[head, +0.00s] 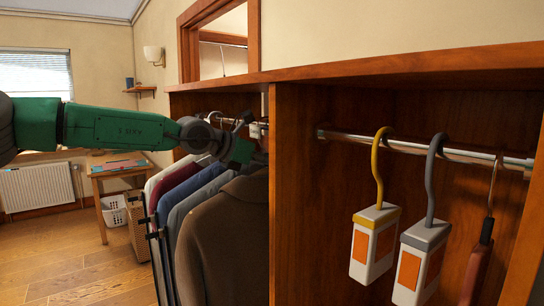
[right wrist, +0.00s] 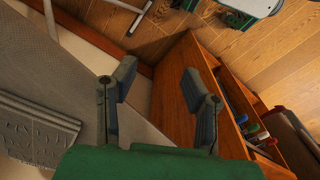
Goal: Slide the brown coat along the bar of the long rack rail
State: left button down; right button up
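The brown coat (head: 228,240) hangs nearest in a row of clothes in the left bay of the wooden closet. Blue, grey and dark red garments hang behind it. Part of the rack rail (head: 190,122) shows above the clothes; the rest is hidden by my arm and the divider. My left gripper (head: 238,148) is at the top of the brown coat, by the hanger hooks. Its fingers are too small and dark to tell if they hold anything. My right gripper (right wrist: 158,82) is open and empty in the right wrist view; it is not in the head view.
A wooden divider (head: 284,200) stands right of the coat. Beyond it, a second metal bar (head: 400,145) holds a yellow hook (head: 381,165), a grey hook (head: 433,180) and a dark red item (head: 478,270). A desk (head: 118,168) and baskets stand far left; floor there is clear.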

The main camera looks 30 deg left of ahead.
pick_arm(q)
jog(key=shift+w+a+r+p, duration=0.15)
jog(key=shift+a+r+p, duration=0.15)
jog(key=shift+r+p, duration=0.05)
jog(key=shift+f+p, duration=0.15)
jog(key=shift+p, duration=0.2)
dwell(0.6)
jog(key=c, duration=1.6)
grip_release()
jog(key=shift+d, duration=0.1)
jog(key=shift+c, duration=0.2)
jog(key=shift+s+f, duration=0.1)
jog(key=shift+s, duration=0.1)
jog(key=shift+f, duration=0.4)
jog(key=shift+s+a+r, duration=0.25)
jog(key=shift+s, duration=0.1)
jog(key=v, duration=1.1)
jog(key=shift+r, duration=0.2)
jog(key=shift+s+d, duration=0.1)
